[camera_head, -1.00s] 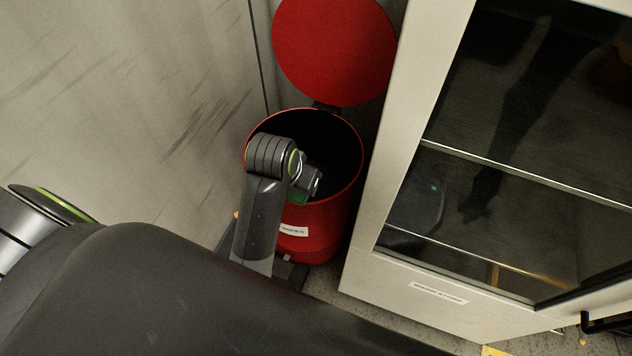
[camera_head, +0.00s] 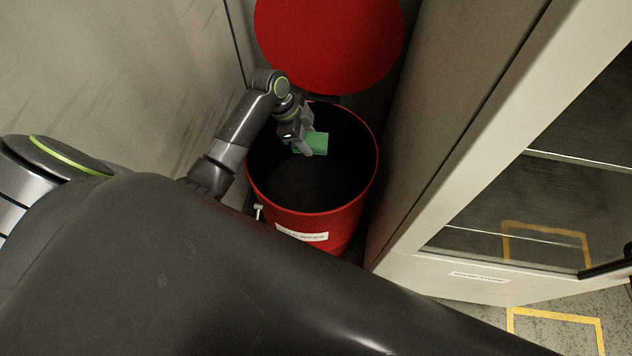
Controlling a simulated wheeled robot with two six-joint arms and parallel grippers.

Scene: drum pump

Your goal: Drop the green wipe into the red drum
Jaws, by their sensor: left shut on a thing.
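The red drum (camera_head: 318,220) stands upright near the middle of the view, with its round red lid (camera_head: 328,45) tipped up at the back. Its mouth is open and the inside is dark. My left gripper (camera_head: 307,146) is over the mouth, towards its back left. It is shut on the green wipe (camera_head: 316,144), which sticks out to the right of the fingers. I cannot tell whether the wipe is above or a little below the rim. My right gripper is not in view.
A pale cabinet (camera_head: 470,130) with a glass door stands close to the drum's right side. A grey wall (camera_head: 110,85) is at the left. A pedal or lever (camera_head: 258,211) shows at the drum's left. Yellow floor marking (camera_head: 555,316) lies at the lower right.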

